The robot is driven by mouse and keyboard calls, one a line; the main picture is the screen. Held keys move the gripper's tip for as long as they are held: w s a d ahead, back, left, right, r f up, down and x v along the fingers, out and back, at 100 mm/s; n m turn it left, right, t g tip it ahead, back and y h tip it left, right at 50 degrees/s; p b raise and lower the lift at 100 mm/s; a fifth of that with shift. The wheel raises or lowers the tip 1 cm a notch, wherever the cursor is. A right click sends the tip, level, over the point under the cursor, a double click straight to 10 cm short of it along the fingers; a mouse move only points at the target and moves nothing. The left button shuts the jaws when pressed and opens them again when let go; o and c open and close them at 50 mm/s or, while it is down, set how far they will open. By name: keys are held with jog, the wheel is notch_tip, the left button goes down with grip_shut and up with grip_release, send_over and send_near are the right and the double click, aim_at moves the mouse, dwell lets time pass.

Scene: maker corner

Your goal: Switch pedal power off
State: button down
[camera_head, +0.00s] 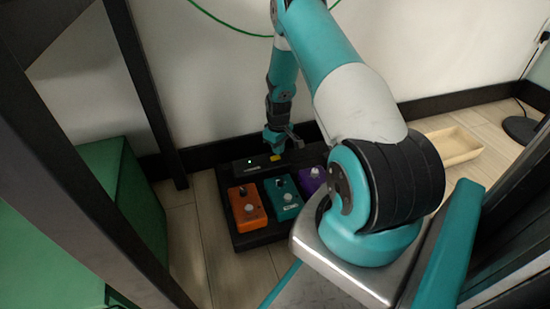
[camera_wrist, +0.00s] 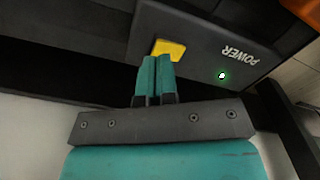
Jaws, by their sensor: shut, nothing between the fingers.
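The pedal power unit (camera_head: 243,173) is a dark box at the back of a black pedalboard (camera_head: 262,238) on the floor. In the wrist view it shows the word POWER, a lit green light (camera_wrist: 222,75) and a yellow switch (camera_wrist: 168,49). The switch also shows in the head view (camera_head: 275,158). My gripper (camera_wrist: 157,60) is shut and empty. Its teal fingertips are right at the near edge of the yellow switch and hide part of it. I cannot tell whether they touch it.
Orange (camera_head: 247,207), teal (camera_head: 284,197) and purple (camera_head: 312,180) pedals sit on the board in front of the power unit. A green box (camera_head: 130,190) and dark frame posts stand at the left. A shallow beige tray (camera_head: 454,146) lies on the floor to the right. A white wall is behind.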

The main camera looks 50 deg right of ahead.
aim_at(278, 157)
jog(key=shift+f+b, duration=0.5)
jog(key=shift+f, duration=0.55)
dwell(0.4)
notch_tip(278, 157, up, 7)
jog(key=p, duration=0.6)
jog(key=shift+p, duration=0.35)
dwell(0.4)
